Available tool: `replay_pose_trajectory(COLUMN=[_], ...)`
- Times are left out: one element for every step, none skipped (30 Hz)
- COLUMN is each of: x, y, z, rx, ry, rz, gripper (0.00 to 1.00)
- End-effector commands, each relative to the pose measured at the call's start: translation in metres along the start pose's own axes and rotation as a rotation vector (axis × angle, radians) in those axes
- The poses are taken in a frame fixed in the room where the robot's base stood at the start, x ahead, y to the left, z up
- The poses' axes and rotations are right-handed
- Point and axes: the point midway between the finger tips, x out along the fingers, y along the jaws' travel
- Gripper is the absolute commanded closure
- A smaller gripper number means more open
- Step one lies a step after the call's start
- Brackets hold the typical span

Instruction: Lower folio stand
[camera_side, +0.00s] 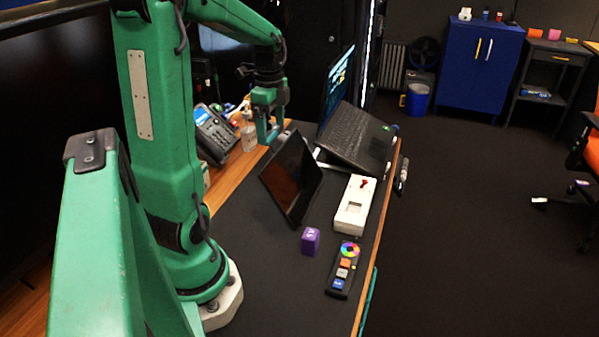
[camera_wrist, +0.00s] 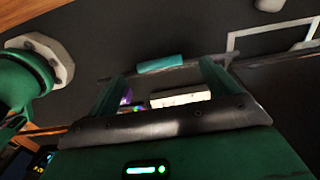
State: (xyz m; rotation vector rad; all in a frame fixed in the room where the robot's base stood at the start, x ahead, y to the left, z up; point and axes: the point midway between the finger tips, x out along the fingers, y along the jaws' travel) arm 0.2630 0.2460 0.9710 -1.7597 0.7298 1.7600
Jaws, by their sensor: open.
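The folio stand (camera_side: 291,180) is a dark, tablet-like panel, propped up at a tilt on the black desk mat in the side view. My green gripper (camera_side: 270,137) is at its upper edge, pointing down, with the jaws open. Whether the fingers touch the panel cannot be told. In the wrist view my two green fingers (camera_wrist: 163,72) stand apart, and nothing is clearly held between them. The folio is hard to make out in the wrist view.
A laptop on a raised stand (camera_side: 350,135) is behind the folio. A white box (camera_side: 355,204), a purple cube (camera_side: 310,241) and a remote-like panel (camera_side: 343,268) lie to the right and front. A desk phone (camera_side: 213,132) and clear jar (camera_side: 249,138) are at left.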

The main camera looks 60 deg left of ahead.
Motion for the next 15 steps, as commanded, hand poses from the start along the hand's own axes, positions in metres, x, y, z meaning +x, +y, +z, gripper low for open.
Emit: replay_pose_trajectory(x=[0.007, 0.011, 0.016, 0.02, 0.024, 0.028, 0.031, 0.035, 0.038, 0.041, 0.043, 0.045, 0.046, 0.048, 0.049], y=[0.0, 0.0, 0.0, 0.001, 0.001, 0.0, 0.0, 0.0, 0.0, 0.0, 0.0, 0.0, 0.0, 0.0, 0.0], z=[0.0, 0.0, 0.0, 0.0, 0.0, 0.0, 0.0, 0.0, 0.0, 0.0, 0.0, 0.0, 0.0, 0.0, 0.0], rx=[0.0, 0.0, 0.0, 0.0, 0.0, 0.0, 0.0, 0.0, 0.0, 0.0, 0.0, 0.0, 0.0, 0.0, 0.0], ry=[0.0, 0.0, 0.0, 0.0, 0.0, 0.0, 0.0, 0.0, 0.0, 0.0, 0.0, 0.0, 0.0, 0.0, 0.0], rz=[0.003, 0.004, 0.003, 0.004, 0.004, 0.003, 0.003, 0.002, 0.003, 0.003, 0.002, 0.001, 0.001, 0.001, 0.0], gripper=[0.13, 0.13, 0.13, 0.13, 0.13, 0.13, 0.13, 0.13, 0.13, 0.13, 0.13, 0.13, 0.13, 0.13, 0.13])
